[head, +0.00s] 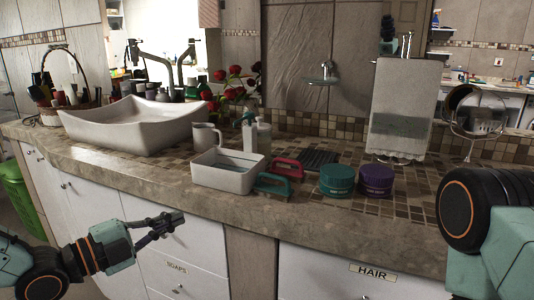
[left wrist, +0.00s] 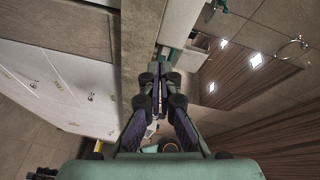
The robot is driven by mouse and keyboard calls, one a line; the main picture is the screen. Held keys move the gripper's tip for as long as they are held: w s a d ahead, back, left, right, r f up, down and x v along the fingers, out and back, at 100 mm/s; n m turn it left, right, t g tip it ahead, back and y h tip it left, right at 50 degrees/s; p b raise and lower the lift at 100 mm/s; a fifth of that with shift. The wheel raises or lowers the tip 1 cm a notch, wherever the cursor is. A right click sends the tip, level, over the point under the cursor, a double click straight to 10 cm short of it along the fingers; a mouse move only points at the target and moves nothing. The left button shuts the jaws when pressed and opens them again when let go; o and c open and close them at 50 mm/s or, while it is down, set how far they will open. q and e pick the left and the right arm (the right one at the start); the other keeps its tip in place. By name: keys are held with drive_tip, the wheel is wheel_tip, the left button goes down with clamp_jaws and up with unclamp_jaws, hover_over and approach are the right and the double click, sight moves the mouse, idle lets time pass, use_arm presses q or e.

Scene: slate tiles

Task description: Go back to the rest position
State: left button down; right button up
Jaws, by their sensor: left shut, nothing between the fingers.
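My left gripper (head: 170,224) is in front of the white drawers, below the counter's front edge, in the head view. It is shut and holds nothing. It also shows in the left wrist view (left wrist: 161,82), with its fingers together and pointing up the picture. Part of my right arm (head: 490,225) shows at the right edge of the head view, in front of the counter. The right gripper itself is out of the picture.
The stone counter (head: 315,217) carries a white sink (head: 135,125), a white rectangular tub (head: 226,182), green and red-handled brushes (head: 274,186), a teal jar (head: 337,181), a purple jar (head: 376,181) and a round mirror (head: 470,110). Drawers (head: 185,262) stand below. A green bin (head: 20,198) is at left.

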use_arm(q)
drive_tip(key=s+f+n+g+y, duration=0.3)
drive_tip(key=s+f+n+y, duration=0.1)
drive_tip(key=f+n, duration=0.6)
drive_tip(key=s+f+n+g+y, duration=0.2)
drive_tip(key=s+f+n+y, duration=0.2)
drive_tip(key=f+n, duration=0.55)
drive_tip(key=s+f+n+g+y, duration=0.1)
drive_tip(key=s+f+g, duration=0.3)
drive_tip(key=s, duration=0.9)
drive_tip(key=s+f+n+g+y, duration=0.2)
drive_tip(key=s+f, duration=0.6)
drive_tip(key=s, duration=0.5)
drive_tip(key=shift+a+f+n+g+y+p, duration=0.25)
drive_tip(key=shift+a+n+g+y+p, duration=0.15)
drive_tip(key=shift+g, duration=0.7)
